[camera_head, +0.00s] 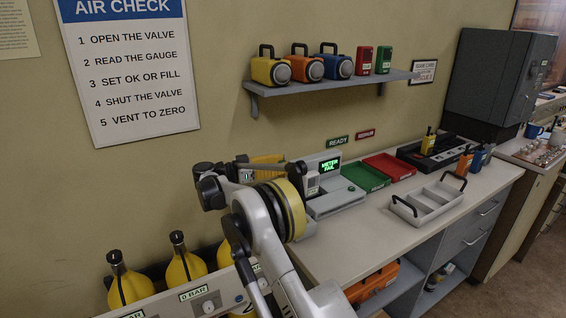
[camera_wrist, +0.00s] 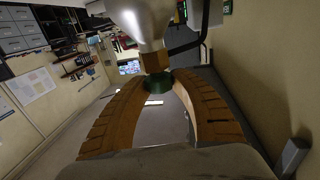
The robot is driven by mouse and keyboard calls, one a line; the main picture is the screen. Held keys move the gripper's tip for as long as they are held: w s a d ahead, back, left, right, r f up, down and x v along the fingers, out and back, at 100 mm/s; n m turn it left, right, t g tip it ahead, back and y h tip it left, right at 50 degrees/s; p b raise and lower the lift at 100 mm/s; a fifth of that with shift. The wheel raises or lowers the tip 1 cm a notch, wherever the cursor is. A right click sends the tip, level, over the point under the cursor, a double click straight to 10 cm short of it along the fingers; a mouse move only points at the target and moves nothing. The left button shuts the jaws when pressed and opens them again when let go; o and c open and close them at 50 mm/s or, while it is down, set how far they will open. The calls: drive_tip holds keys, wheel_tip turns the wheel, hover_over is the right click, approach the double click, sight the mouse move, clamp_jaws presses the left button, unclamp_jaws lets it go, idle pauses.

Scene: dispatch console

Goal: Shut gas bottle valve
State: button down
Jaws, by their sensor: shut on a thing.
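My gripper (camera_wrist: 161,80) shows in the wrist view as two curved, ribbed orange-brown fingers. Their tips are closed on opposite sides of a small dark green valve knob (camera_wrist: 158,84). A brass fitting (camera_wrist: 154,60) joins the knob to a silver, rounded bottle body (camera_wrist: 146,18) at the top of that view. In the camera_head view my gripper (camera_head: 268,162) is a yellow-orange shape above the bench, left of the grey meter station (camera_head: 330,200), whose green screen reads METER FAIL. The knob and most of the bottle are hidden there behind my arm.
A wall shelf (camera_head: 335,85) with several coloured units is above. Green (camera_head: 365,177) and red (camera_head: 390,166) trays and a grey handled carrier (camera_head: 428,203) occupy the bench. Yellow bottles (camera_head: 128,290) with black necks stand in a rack at lower left. The bench front right is clear.

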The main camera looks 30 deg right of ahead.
drive_tip(key=shift+m+g, duration=0.3)
drive_tip(key=shift+g, duration=0.2)
drive_tip(key=c, duration=1)
unclamp_jaws()
drive_tip(key=shift+a, duration=0.15)
drive_tip(key=a, duration=0.3)
drive_tip(key=w+a, duration=0.1)
drive_tip(key=a, duration=0.3)
drive_tip(key=w+a, duration=0.1)
drive_tip(key=a, duration=0.3)
drive_tip(key=shift+a, duration=0.25)
